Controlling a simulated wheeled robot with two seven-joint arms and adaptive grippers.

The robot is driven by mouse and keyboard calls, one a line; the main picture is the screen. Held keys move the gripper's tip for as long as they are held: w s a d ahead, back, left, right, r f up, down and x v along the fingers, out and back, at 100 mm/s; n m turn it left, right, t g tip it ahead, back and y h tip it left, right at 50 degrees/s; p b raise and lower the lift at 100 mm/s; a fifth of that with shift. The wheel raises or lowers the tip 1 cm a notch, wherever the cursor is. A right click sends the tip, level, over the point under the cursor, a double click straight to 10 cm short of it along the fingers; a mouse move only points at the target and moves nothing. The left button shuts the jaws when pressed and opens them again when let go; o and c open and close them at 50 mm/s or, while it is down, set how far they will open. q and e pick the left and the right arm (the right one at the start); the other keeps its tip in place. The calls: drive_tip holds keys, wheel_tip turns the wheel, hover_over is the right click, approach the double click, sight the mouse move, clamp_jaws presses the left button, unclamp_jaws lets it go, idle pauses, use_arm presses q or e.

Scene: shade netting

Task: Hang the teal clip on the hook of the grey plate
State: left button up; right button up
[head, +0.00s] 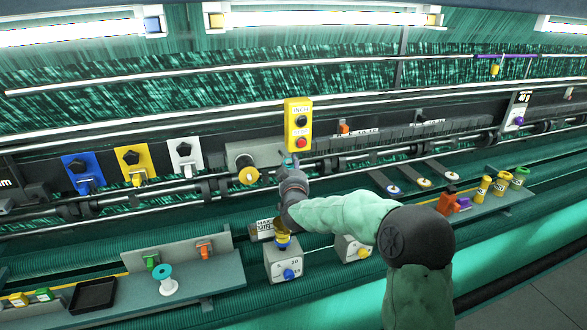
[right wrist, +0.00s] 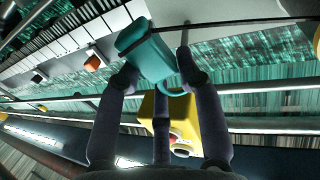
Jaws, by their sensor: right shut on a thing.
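My right gripper (head: 288,168) is shut on the teal clip (right wrist: 147,52). In the right wrist view the clip sits tilted between the fingertips, with its curved loop showing below. In the head view only a small bit of the teal clip (head: 287,160) shows past the gripper, just below the yellow switch box. A grey plate (head: 238,152) with a round yellow knob is on the rail just left of the gripper. I cannot tell whether this is the hook's plate; no hook shows clearly. The clip is in the air as far as I can see. My left gripper is not in view.
The yellow switch box (head: 298,125) stands right above my gripper and shows behind the fingers in the wrist view (right wrist: 163,112). Blue (head: 75,165), yellow (head: 128,154) and white (head: 183,152) plates line the rail leftward.

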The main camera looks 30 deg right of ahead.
drive_tip(key=shift+w+d+f+p, duration=0.15)
drive_tip(key=shift+w+d+f, duration=0.1)
drive_tip(key=shift+w, duration=0.7)
drive_tip(key=shift+w+d+f+p, duration=0.1)
drive_tip(key=shift+w+d+p, duration=0.15)
drive_tip(key=shift+w, duration=0.75)
drive_tip(key=shift+w+d+f+p, duration=0.1)
drive_tip(key=shift+w+d+f, duration=0.15)
drive_tip(key=shift+w, duration=0.7)
drive_tip(key=o, duration=1)
drive_tip(key=v, duration=1.2)
drive_tip(key=shift+r, duration=0.1)
